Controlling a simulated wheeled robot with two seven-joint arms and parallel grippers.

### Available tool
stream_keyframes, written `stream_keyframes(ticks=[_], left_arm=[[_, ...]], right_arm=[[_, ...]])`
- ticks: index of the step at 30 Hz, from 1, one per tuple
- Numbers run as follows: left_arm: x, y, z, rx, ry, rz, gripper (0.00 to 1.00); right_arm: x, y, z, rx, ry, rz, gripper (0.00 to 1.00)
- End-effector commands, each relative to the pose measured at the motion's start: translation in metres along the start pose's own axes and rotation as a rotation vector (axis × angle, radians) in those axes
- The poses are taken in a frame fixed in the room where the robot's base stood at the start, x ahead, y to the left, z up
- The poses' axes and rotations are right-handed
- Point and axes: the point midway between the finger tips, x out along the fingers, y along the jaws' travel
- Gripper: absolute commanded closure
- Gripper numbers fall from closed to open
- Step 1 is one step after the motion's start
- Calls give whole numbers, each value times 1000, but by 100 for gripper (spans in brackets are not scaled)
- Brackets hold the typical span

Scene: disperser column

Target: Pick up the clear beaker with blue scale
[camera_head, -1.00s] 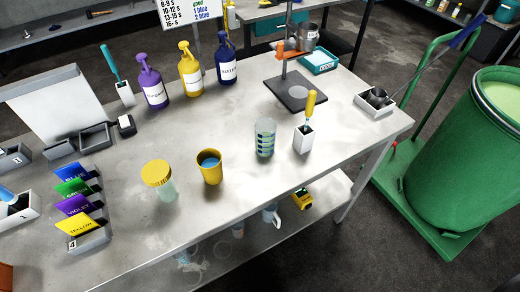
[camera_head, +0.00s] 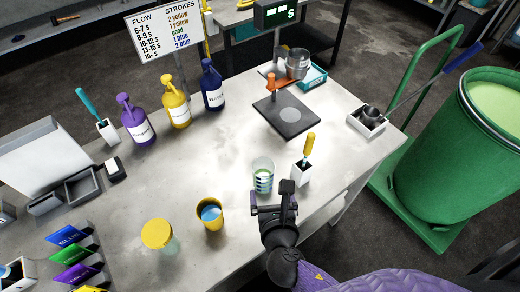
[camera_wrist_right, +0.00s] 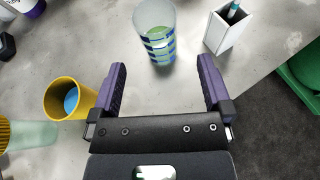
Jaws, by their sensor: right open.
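The clear beaker with blue scale (camera_head: 262,176) stands upright on the table near its front edge, with greenish tint inside. My right gripper (camera_head: 271,195) is open and just in front of the beaker in the head view, its fingers pointing towards it. In the right wrist view the beaker (camera_wrist_right: 156,32) stands beyond the open fingertips (camera_wrist_right: 160,66), roughly centred between them. The gripper appears empty. My left gripper is not in view.
A white holder with a yellow-handled tool (camera_head: 302,172) stands close right of the beaker. A yellow cup with blue contents (camera_head: 210,213) and a yellow-lidded jar (camera_head: 158,235) stand to the left. A dark stand plate (camera_head: 289,116) lies behind. Table between is clear.

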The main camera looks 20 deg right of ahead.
Motion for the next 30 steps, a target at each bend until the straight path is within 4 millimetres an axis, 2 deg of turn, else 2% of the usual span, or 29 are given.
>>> stream_keyframes(ticks=[2, 6, 11, 16, 19, 24, 25, 30], left_arm=[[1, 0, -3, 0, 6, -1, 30], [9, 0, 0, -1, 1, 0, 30], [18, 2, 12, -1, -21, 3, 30], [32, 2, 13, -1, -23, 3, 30], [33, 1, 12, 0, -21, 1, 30], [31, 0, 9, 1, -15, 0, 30], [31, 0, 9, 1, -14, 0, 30], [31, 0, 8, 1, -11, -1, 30]], right_arm=[[3, 1, 6, -25, -17, -1, 0], [32, 2, 5, -31, -21, -2, 0], [57, 3, 2, -28, -19, -2, 0], [90, 6, 0, -27, -17, -1, 0], [98, 6, 1, -27, -16, -1, 0], [98, 6, 2, -27, -15, 0, 0], [98, 6, 2, -27, -15, 0, 2], [98, 6, 2, -27, -15, 0, 38]])
